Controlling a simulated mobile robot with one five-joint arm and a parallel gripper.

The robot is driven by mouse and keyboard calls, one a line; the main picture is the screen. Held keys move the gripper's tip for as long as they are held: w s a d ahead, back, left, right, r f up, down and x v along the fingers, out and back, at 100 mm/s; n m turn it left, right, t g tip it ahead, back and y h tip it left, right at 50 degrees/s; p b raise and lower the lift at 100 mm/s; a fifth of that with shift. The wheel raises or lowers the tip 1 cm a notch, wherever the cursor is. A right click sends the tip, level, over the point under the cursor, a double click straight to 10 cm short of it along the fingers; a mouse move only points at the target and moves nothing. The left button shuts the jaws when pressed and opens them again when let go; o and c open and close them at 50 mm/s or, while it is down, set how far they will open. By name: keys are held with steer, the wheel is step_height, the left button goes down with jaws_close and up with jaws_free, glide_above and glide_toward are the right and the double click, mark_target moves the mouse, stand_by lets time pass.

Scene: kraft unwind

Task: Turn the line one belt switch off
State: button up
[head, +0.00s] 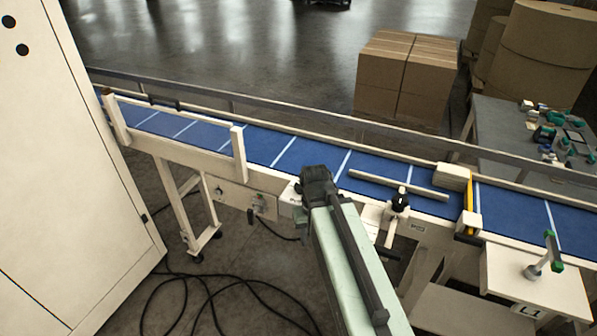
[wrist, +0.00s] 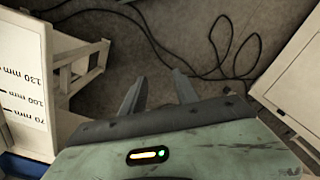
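A white box marked L1 (head: 528,309) stands at the lower right in the head view, with a green-ended lever (head: 553,252) on a grey stem on its top. I cannot tell its on or off position, nor be sure that it is the belt switch. The blue belt (head: 265,145) runs across the head view. My gripper (wrist: 159,76) is open and empty in the wrist view, its two fingers apart over the floor. In the head view my arm reaches to the belt's near side, left of the L1 box; the fingertips are hidden there.
A black-knobbed clamp (head: 399,200) and a yellow-edged bracket (head: 469,200) stand along the belt's near edge. A small panel (head: 240,200) hangs below the belt. A white cabinet (head: 65,180) fills the left. Black cables (head: 215,290) lie on the floor. Cartons (head: 405,80) stand behind.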

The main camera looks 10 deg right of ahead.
steer(key=shift+o, duration=1)
steer(key=shift+r, duration=0.1)
steer(key=o, duration=0.3)
steer(key=shift+t, duration=0.3)
steer(key=r+p, duration=0.4)
steer(key=w+r+p, duration=0.1)
steer(key=r+p, duration=0.9)
steer(key=shift+w+a+r, duration=0.1)
steer(key=shift+w+r, duration=0.1)
steer(key=shift+w, duration=0.15)
steer(key=w+r+n+p, duration=0.1)
steer(key=w+n, duration=0.3)
steer(key=n, duration=0.3)
steer(key=w+r+n+p, duration=0.1)
steer(key=w+n, duration=0.3)
steer(key=n, duration=0.3)
steer(key=w+r+n+p, duration=0.1)
steer(key=w+n, duration=0.3)
steer(key=n, duration=0.4)
steer(key=shift+a+r+p, duration=0.2)
steer(key=shift+r+p, duration=0.05)
steer(key=shift+p, duration=0.3)
steer(key=n, duration=0.3)
steer(key=shift+w, duration=0.35)
step_height(320, 180, down, 8)
steer(key=b, duration=0.8)
steer(key=shift+r, duration=0.1)
